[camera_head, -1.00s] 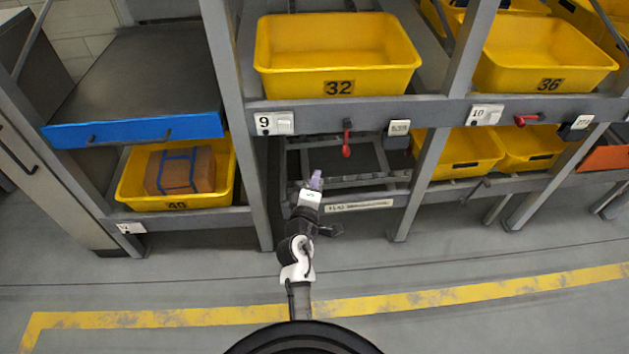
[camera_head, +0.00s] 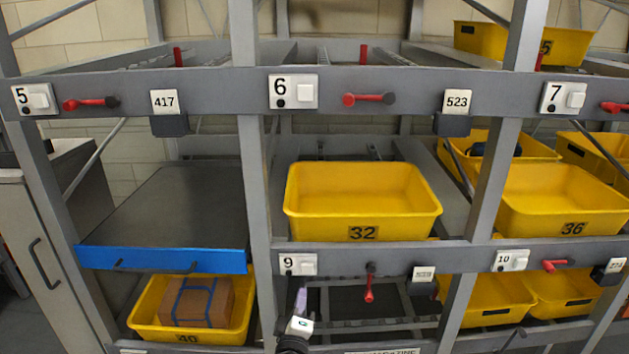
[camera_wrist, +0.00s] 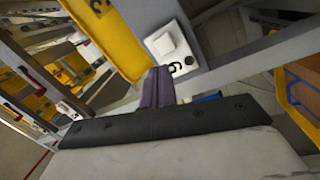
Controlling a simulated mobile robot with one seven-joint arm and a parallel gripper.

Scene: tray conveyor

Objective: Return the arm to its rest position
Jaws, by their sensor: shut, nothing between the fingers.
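My gripper (camera_head: 301,298) shows at the bottom middle of the head view, in front of the empty lower bay under the number 9 label. Its purple fingers (camera_wrist: 158,88) are together in the wrist view, with nothing between them. My arm runs down out of the bottom of the head view, so most of it is hidden. In the wrist view the fingertips appear close to the label plate numbered 9 (camera_wrist: 172,45); I cannot tell whether they touch it.
The grey rack frame (camera_head: 255,190) stands ahead. Yellow tray 32 (camera_head: 362,200) sits above the bay. Yellow tray 40 (camera_head: 150,326), holding a cardboard box (camera_head: 203,300), is at lower left under a blue-edged shelf (camera_head: 165,260). A red lever (camera_head: 369,285) hangs by the bay.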

